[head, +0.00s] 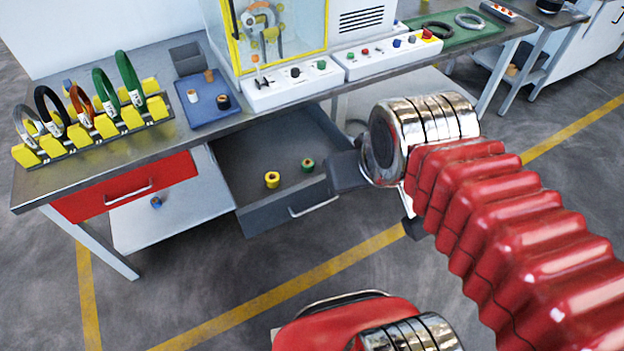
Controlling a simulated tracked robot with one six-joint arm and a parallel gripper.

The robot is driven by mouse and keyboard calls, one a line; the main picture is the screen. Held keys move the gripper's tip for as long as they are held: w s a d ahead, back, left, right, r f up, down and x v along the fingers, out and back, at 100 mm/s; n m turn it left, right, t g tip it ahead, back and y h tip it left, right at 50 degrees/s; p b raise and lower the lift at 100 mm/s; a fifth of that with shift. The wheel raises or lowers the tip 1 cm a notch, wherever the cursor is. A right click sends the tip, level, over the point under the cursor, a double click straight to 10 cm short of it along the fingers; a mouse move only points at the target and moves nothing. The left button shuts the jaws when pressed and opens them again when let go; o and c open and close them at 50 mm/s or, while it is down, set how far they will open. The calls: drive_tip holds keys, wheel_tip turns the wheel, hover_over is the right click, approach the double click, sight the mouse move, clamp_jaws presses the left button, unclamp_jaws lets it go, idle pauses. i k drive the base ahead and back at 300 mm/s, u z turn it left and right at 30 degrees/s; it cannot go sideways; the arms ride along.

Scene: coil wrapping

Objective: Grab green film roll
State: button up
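The green film roll (308,165) stands in the open grey drawer (255,215) under the workbench, in the head view. A yellow film roll (272,180) stands to its left, apart from it. The dark grey end of my arm, with my gripper (345,172), is over the right side of the drawer, to the right of the green roll. It seems apart from the roll. The fingers do not show clearly, so I cannot tell whether they are open or shut. My arm hides the drawer's far right part.
A blue tray (183,110) with small rolls and a rack (90,135) of upright coils stand on the bench (170,145). White control boxes (290,88) and a yellow-framed machine (329,25) stand behind the drawer. The red drawer (125,187) is shut. Floor in front is free.

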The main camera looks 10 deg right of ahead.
sight(308, 166)
drive_tip(key=k, duration=0.7)
drive_tip(key=u, duration=0.25)
drive_tip(key=i, duration=0.6)
drive_tip(key=u, duration=0.95)
drive_tip(key=i, duration=1.55)
drive_tip(key=u, duration=0.05)
